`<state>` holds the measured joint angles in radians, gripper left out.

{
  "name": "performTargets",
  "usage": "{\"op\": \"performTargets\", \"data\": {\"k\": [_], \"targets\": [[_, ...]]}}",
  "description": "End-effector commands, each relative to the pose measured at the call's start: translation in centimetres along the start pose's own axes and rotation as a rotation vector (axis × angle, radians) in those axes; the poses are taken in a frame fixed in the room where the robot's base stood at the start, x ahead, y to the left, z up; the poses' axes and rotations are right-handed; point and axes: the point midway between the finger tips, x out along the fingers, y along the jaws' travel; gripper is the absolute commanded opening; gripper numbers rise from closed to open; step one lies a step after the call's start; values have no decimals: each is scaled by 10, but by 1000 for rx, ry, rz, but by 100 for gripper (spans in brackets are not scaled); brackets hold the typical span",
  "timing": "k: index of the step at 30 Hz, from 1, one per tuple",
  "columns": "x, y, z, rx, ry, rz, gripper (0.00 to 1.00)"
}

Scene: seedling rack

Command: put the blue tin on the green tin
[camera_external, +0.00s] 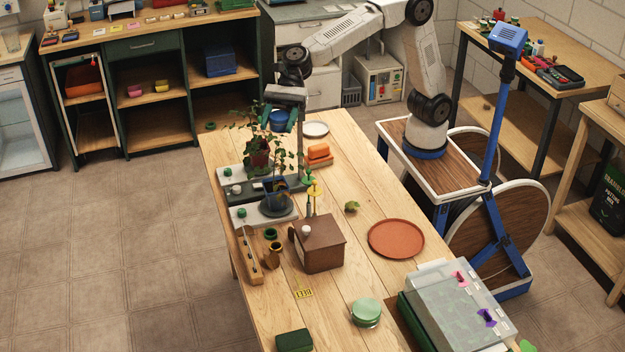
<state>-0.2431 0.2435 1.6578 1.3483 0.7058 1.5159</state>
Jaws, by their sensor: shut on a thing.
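The blue tin (278,126) is at the far end of the wooden table, between the fingers of my gripper (280,115). My gripper points down and is shut on it. Leaves and the fingers hide part of the tin, and I cannot tell whether it touches the tabletop. A round, pale green tin (366,311) stands upright near the front of the table, well away from my gripper. Its top looks bare.
Potted plants (260,152) on grey stands are close in front of my gripper. A brown wooden box (320,245), a terracotta plate (396,238) and orange blocks (318,152) are on the table (345,190). A dark green block (293,340) and a lidded crate (455,305) are at the front.

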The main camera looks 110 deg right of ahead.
Motion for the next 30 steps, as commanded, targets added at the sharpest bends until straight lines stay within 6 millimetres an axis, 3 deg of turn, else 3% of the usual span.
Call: {"op": "performTargets", "data": {"k": [1,6,15,24,30], "targets": [[22,21,-11,-14,4,51,28],[78,86,-48,-77,5,203,28],[153,205,-134,-173,6,436,28],[191,312,-228,-243,5,600,28],[198,348,-264,-265,2,645,28]]}}
